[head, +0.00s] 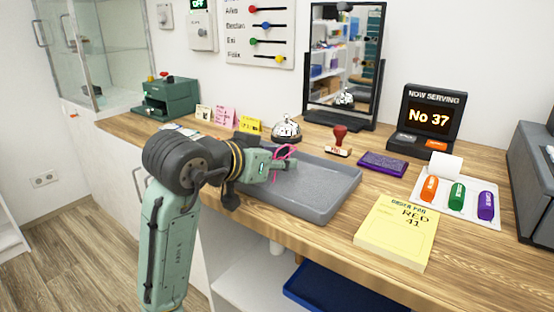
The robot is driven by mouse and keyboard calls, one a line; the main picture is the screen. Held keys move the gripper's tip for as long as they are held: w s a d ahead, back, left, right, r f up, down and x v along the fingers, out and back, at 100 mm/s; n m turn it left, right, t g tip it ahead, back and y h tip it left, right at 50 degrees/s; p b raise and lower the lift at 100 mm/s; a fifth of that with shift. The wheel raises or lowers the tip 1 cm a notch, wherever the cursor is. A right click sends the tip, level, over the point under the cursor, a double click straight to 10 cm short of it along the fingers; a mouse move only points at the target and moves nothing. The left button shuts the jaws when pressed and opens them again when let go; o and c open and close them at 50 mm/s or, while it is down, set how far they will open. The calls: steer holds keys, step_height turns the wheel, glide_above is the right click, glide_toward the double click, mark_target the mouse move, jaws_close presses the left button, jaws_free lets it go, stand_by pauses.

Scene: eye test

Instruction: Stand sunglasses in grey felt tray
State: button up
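The grey felt tray (318,191) lies on the wooden counter, in the middle of the head view. My gripper (287,165) reaches in from the left over the tray's left part. Thin pink-rimmed sunglasses (285,149) show right at its fingertips, with pink both above and below the fingers. The fingers and the sunglasses overlap, so the gap between the fingers and the grip are not clear. I cannot tell whether the sunglasses touch the tray floor. The rest of the tray is empty.
A bell (286,129) and a mirror (343,65) stand behind the tray. A red-handled stamp (339,141) and a purple ink pad (382,165) lie behind right. A yellow pad (397,232) lies right of the tray, near the counter's front edge.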

steer(key=shift+o, duration=1.2)
steer(key=shift+r, duration=0.25)
steer(key=v, duration=1.2)
steer(key=shift+s+f, duration=0.1)
